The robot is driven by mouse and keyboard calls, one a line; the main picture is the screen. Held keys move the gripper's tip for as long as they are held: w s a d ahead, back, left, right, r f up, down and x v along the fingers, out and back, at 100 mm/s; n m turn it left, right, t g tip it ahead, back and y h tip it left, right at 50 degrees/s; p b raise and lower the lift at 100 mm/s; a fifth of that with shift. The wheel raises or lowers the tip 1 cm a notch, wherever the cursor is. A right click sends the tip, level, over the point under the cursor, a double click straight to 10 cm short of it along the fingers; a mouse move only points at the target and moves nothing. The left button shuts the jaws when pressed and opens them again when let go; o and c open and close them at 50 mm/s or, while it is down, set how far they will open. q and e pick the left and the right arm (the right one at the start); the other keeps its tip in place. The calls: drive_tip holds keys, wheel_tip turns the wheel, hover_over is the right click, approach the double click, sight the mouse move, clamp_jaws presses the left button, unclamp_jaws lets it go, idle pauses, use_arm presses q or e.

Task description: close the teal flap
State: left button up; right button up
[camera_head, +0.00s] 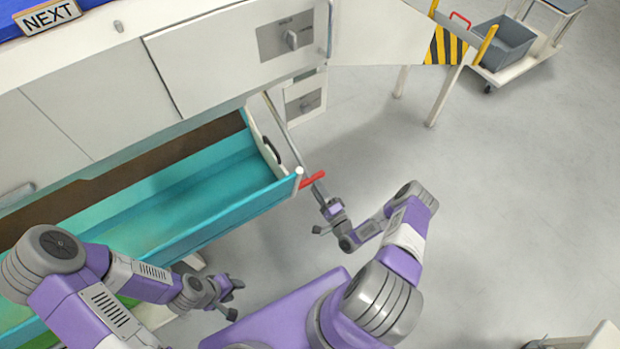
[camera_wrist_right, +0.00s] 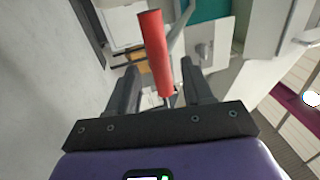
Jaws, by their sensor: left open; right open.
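The teal flap (camera_head: 205,212) hangs open, tilted out from the front of the grey machine, with its hollow inside showing. A red handle (camera_head: 312,179) sticks out from the flap's right end. It also shows in the right wrist view (camera_wrist_right: 155,55), in line with the gap between my right fingers. My right gripper (camera_head: 317,209) is open by the handle. I cannot tell whether the fingers reach around it or touch it. My left gripper (camera_head: 237,298) is open and empty, in front of the flap and apart from it.
The grey machine (camera_head: 85,95) runs along the upper left, with a NEXT sign (camera_head: 47,16) on top. A striped yellow-black panel (camera_head: 445,47) juts out at the upper right. A cart with a grey bin (camera_head: 505,42) stands beyond.

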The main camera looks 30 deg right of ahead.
sight(311, 179)
drive_tip(key=shift+b+x, duration=0.35)
drive_tip(key=shift+x, duration=2)
drive_tip(key=shift+c, duration=0.4)
drive_tip(key=shift+f, duration=0.1)
clamp_jaws()
